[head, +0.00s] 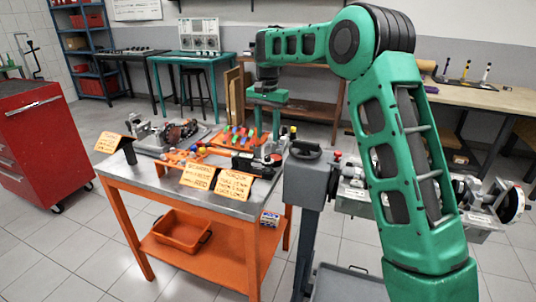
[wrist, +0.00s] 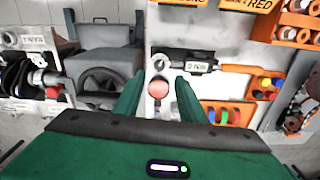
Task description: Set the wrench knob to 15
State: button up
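A black wrench-like tool (wrist: 190,60) with a small white label that seems to read N·m and an orange handle (wrist: 240,69) lies on the metal-topped table (wrist: 225,40). In the head view a dark tool (head: 245,162) lies on the table's right end, below my gripper (head: 267,135). In the wrist view my gripper (wrist: 158,102) is open, its two green fingers apart. A pinkish-red round knob (wrist: 158,89) shows between the fingers, apparently beyond them; I see no contact. Any number set on the wrench is too small to read.
Orange signs (head: 234,183) stand along the table's front edge. An orange rack (head: 232,141) with coloured handles and an engine part (head: 182,133) stand farther left. A grey machine with a dark handwheel (head: 305,149) stands close on the right. A red cabinet (head: 40,140) is far left.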

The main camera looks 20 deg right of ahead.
aim_at(268, 156)
notch_tip(268, 156, down, 9)
jog(key=shift+r, duration=0.2)
dwell(0.3)
